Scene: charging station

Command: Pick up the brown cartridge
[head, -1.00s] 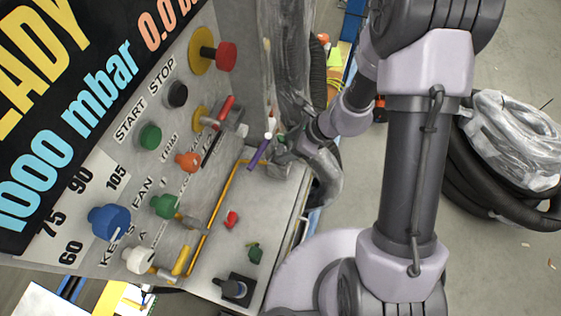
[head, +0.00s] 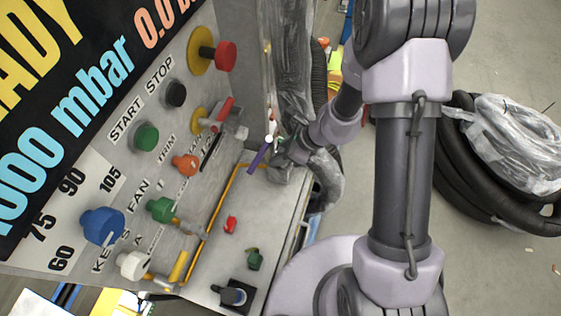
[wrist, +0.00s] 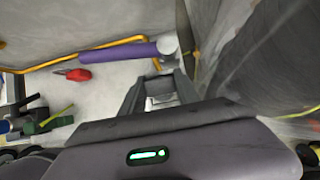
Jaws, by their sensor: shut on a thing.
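My gripper (head: 285,148) is low over the far end of the grey ledge. It also shows in the wrist view (wrist: 160,92), with its fingers pointing away from the camera. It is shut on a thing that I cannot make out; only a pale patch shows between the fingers. I cannot pick out a brown cartridge in either view. A purple cylinder (head: 258,157) with a pale end lies just left of the fingers; in the wrist view the purple cylinder (wrist: 118,53) is beyond and left of them.
A control panel with a red knob (head: 226,56) and a blue knob (head: 103,225) rises at left. A red piece (head: 231,224), a green piece (head: 254,259) and a yellow rail (head: 213,216) are on the ledge. Plastic-wrapped hose (head: 291,85) stands close to my gripper.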

